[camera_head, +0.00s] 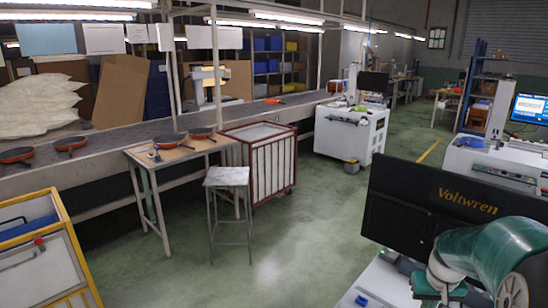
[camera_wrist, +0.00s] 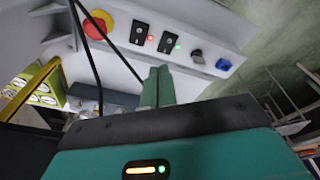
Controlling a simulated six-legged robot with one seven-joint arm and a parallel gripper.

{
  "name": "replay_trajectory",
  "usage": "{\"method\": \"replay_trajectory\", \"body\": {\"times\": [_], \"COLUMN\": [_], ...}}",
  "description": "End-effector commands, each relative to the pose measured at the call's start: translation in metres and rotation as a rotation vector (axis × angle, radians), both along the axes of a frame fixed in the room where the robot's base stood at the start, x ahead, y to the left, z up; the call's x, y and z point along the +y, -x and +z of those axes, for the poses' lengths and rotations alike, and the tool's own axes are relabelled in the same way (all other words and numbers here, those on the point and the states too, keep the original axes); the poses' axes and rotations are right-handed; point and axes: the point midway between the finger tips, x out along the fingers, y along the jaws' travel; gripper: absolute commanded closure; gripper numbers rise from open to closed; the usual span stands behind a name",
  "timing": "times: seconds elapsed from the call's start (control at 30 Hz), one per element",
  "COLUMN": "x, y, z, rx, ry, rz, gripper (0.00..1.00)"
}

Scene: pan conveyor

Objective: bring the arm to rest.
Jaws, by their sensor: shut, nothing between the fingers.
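My arm (camera_head: 490,250) shows in the head view at the lower right, a green link bent low in front of a dark panel lettered "Voltwren". My gripper (camera_wrist: 157,88) shows in the wrist view, its two green fingers side by side and closed together with nothing held. The fingers point toward a pale control panel (camera_wrist: 215,38). I cannot tell whether they touch it. The fingertips are not clear in the head view.
The control panel carries a red stop button (camera_wrist: 97,24) and switches. A conveyor (camera_head: 100,143) with pans runs along the left and back. A wooden-topped table (camera_head: 145,160), a stool (camera_head: 228,178) and a red-framed cart (camera_head: 262,150) stand mid-room. Green floor (camera_head: 310,230) is clear.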

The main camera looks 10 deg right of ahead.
Motion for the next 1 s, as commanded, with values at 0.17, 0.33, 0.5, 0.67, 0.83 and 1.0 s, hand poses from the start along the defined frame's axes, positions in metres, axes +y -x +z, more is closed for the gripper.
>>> {"method": "replay_trajectory", "body": {"times": [0.17,0.33,0.5,0.67,0.83,1.0], "x": [0.064,0.119,0.17,0.212,0.252,0.278], "y": [-0.002,0.008,0.027,0.05,0.08,0.106], "z": [0.042,0.072,0.097,0.113,0.124,0.128], "rx": [-0.036,-0.078,-0.132,-0.189,-0.252,-0.3], "ry": [0.051,0.079,0.092,0.089,0.066,0.033], "rz": [0.066,0.118,0.167,0.216,0.269,0.313], "gripper": [1.0,1.0,1.0,1.0,1.0,1.0]}}
